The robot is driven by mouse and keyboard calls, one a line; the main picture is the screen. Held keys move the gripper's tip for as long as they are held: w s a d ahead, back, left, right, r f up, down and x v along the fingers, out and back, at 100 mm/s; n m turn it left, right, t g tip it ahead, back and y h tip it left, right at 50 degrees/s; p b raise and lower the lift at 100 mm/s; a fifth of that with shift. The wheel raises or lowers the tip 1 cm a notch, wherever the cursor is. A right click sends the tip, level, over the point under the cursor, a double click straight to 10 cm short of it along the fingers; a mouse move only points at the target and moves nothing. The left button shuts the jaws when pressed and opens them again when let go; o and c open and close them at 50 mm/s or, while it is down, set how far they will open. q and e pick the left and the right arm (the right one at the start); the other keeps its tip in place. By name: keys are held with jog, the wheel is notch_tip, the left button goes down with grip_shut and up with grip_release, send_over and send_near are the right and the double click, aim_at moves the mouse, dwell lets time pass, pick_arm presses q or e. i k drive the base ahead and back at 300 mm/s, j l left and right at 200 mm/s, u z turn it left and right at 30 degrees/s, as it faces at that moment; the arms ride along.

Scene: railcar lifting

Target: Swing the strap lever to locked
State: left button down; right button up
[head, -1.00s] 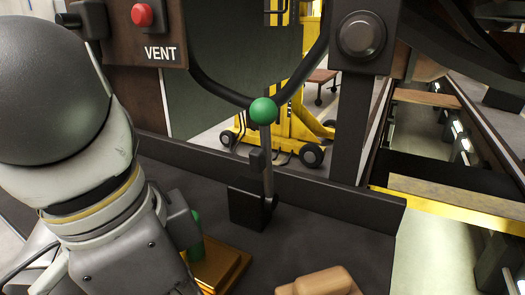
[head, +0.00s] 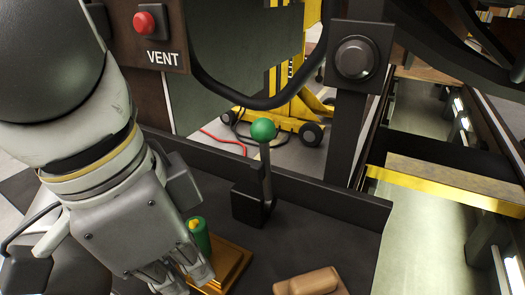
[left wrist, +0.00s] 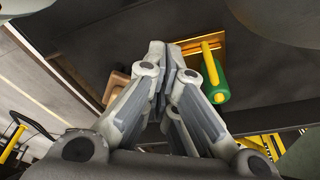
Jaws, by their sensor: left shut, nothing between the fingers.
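A lever with a green ball knob (head: 263,130) on a grey rod stands nearly upright from a black block on the dark bench top. A second handle, a green cylinder with a yellow rod (head: 200,232), stands on a brass base (head: 236,262); it also shows in the left wrist view (left wrist: 214,85). I cannot tell which one is the strap lever. My left gripper (head: 190,283) is shut and empty beside the brass base, left of the green cylinder in the head view. The left wrist view shows its fingertips (left wrist: 166,48) together, apart from the cylinder. My right gripper is not in view.
A tan block (head: 311,283) lies on the bench top, right of the brass base. A raised dark rim (head: 310,190) runs along the bench's back edge. A panel marked VENT has a red button (head: 144,22). Bare bench top lies around the black block.

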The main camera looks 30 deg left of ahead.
aim_at(262, 130)
jog(key=k, duration=2)
